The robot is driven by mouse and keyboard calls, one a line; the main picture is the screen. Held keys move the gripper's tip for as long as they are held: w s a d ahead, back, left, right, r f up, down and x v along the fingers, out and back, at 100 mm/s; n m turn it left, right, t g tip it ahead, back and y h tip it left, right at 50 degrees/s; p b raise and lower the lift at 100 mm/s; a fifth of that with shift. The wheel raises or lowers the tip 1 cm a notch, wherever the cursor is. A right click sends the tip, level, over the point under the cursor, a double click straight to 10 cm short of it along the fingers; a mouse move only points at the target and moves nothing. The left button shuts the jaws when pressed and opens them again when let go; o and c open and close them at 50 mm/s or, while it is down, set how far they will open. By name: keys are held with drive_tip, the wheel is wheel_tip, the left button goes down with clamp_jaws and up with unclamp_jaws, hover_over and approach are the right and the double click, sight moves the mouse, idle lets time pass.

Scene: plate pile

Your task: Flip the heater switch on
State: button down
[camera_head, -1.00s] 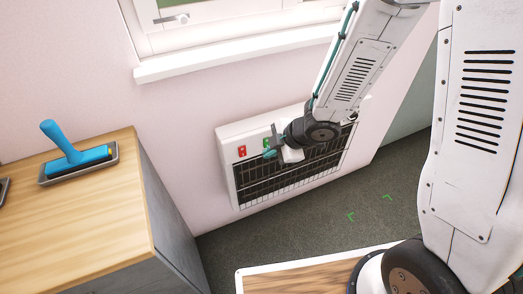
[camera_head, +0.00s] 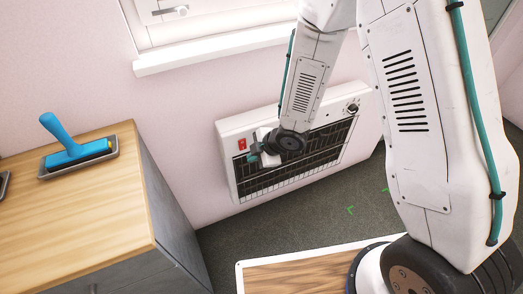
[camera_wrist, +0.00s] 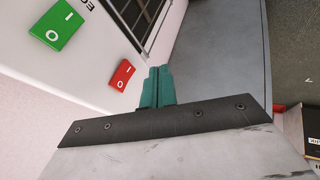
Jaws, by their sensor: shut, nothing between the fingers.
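The white wall heater (camera_head: 331,141) has a dark grille and hangs below the window. Its red rocker switch (camera_head: 242,144) sits at the upper left of its front and also shows in the wrist view (camera_wrist: 122,75). A green rocker switch (camera_wrist: 57,25) shows in the wrist view; in the head view my gripper hides it. Both switches carry I and O marks. My gripper (camera_head: 254,154) is just right of and slightly below the red switch. In the wrist view its teal fingers (camera_wrist: 157,86) are together and empty, beside the red switch. I cannot tell if they touch it.
A round knob (camera_head: 352,108) is at the heater's upper right. A wooden-topped cabinet (camera_head: 85,215) stands at the left, with a blue-handled tool on a grey tray (camera_head: 50,171). The window sill (camera_head: 215,53) is above. Dark floor (camera_head: 290,225) lies clear below the heater.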

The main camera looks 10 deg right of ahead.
sight(243, 145)
drive_tip(key=shift+w+a+f, duration=0.1)
drive_tip(key=shift+w+a, duration=0.2)
drive_tip(key=shift+w, duration=0.65)
drive_tip(key=shift+w+a+f, duration=0.1)
drive_tip(key=shift+w+a, duration=0.15)
drive_tip(key=shift+w, duration=0.7)
drive_tip(key=shift+w+a+f, duration=0.1)
drive_tip(key=shift+w+f, duration=0.1)
drive_tip(key=shift+w, duration=0.05)
drive_tip(key=shift+r, duration=0.2)
